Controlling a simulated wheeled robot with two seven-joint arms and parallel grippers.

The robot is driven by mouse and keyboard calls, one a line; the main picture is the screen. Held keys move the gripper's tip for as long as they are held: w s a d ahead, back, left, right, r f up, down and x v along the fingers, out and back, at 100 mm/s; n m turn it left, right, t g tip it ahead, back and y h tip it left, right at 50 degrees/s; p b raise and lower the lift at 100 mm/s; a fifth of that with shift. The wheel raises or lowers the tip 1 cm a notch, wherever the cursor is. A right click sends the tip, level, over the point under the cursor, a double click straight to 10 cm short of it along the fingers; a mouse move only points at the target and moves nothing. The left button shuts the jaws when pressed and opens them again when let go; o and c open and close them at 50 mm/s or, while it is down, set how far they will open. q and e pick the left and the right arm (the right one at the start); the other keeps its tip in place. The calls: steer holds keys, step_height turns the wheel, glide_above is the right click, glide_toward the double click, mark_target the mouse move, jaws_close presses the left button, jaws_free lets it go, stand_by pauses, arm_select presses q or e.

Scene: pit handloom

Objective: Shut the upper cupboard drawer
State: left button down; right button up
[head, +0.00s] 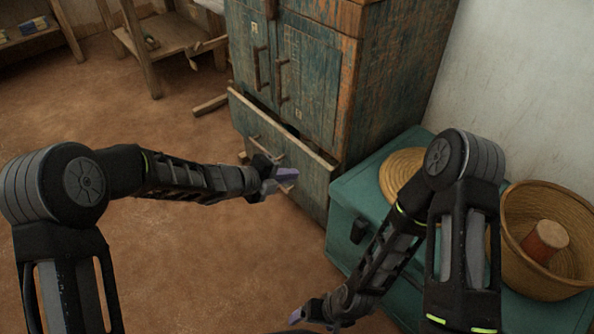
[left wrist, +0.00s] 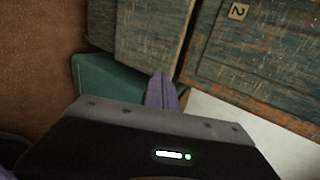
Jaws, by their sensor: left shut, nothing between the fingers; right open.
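The weathered blue-green cupboard (head: 310,65) stands at the upper middle of the head view. Its upper drawer (head: 305,165) is pulled out below the doors, with a dark gap showing behind its top edge. My left gripper (head: 288,174) is shut and empty, in front of the drawer face; I cannot tell whether it touches. In the left wrist view its purple fingertips (left wrist: 161,92) are together, with the cupboard's wood (left wrist: 150,40) beyond them. My left gripper hides part of the drawer front and its handle. My right gripper (head: 308,316) is open and empty, low in the head view.
A teal chest (head: 345,205) stands against the cupboard's right side. A wooden frame (head: 165,40) stands at the upper left.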

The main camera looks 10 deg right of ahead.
arm_select(q)
steer(key=p+v, duration=0.1)
steer(key=v, duration=0.4)
steer(key=shift+s+a+r, duration=0.2)
steer(key=shift+a, duration=0.1)
